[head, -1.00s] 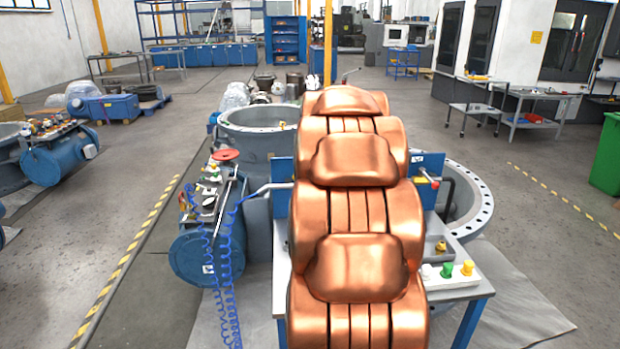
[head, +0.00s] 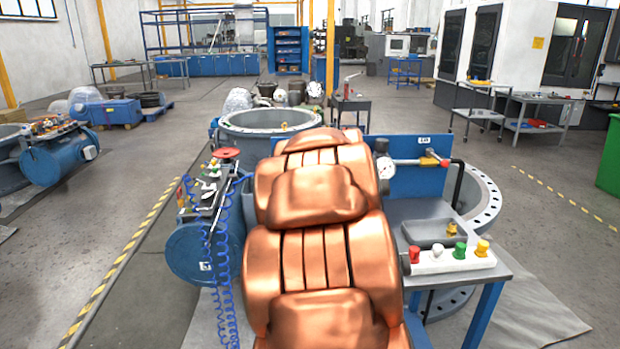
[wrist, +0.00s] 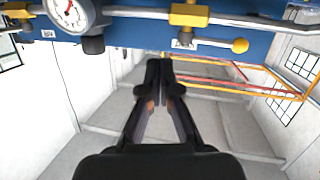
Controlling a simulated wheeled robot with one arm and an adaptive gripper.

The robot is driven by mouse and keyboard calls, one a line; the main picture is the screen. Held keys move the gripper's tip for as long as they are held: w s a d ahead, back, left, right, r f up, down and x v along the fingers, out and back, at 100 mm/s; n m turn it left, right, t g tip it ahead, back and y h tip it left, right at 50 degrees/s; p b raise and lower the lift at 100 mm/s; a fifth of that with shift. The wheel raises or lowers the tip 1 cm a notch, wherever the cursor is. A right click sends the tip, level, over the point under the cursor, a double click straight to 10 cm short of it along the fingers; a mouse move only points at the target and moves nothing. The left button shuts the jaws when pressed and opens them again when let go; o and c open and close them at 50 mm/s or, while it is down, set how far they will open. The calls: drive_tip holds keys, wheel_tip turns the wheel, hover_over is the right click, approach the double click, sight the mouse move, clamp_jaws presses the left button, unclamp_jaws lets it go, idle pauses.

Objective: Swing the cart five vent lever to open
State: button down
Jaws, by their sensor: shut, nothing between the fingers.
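In the wrist view my gripper (wrist: 160,75) is shut and empty, its dark fingers together below the blue panel (wrist: 130,36). A yellow valve body (wrist: 188,14) sits on the panel's pipe, with a yellow knob (wrist: 240,45) to its right. A second yellow valve (wrist: 18,12) is at the left edge. The fingertips appear apart from all of these. The head view shows the blue panel (head: 405,185), a yellow fitting (head: 428,161) and a red end (head: 444,163) on its pipe. My arm hides the panel's left part and my gripper there. The label plates are unreadable.
A white gauge (head: 386,167) stands beside my arm. In front of the panel are a grey tray (head: 418,238) and a white block (head: 455,262) with coloured knobs. A blue tank (head: 195,255) with coiled blue hoses is at left. Open floor lies to the right.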

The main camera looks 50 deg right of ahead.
drive_tip(key=a+f+n+t+b, duration=0.2)
drive_tip(key=a+f+t+b, duration=0.4)
drive_tip(key=a+b, duration=0.1)
drive_tip(key=p+x, duration=0.6)
drive_tip(key=p, duration=0.1)
drive_tip(key=shift+w+a+r, duration=0.2)
drive_tip(key=shift+w+r, duration=0.05)
drive_tip(key=shift+r, duration=0.15)
drive_tip(key=shift+w+d+f+p, duration=0.1)
drive_tip(key=shift+d+p, duration=0.1)
drive_tip(key=shift+p, duration=0.6)
drive_tip(key=p, duration=0.3)
drive_tip(key=shift+w+d+m, duration=0.2)
drive_tip(key=shift+m, duration=0.1)
drive_tip(key=p, duration=0.4)
drive_tip(key=shift+w+p, duration=0.2)
drive_tip(key=shift+p, duration=0.1)
drive_tip(key=p, duration=0.3)
drive_tip(key=shift+w+a+r+t, duration=0.15)
drive_tip(key=shift+r+t, duration=0.15)
drive_tip(key=shift+r, duration=0.05)
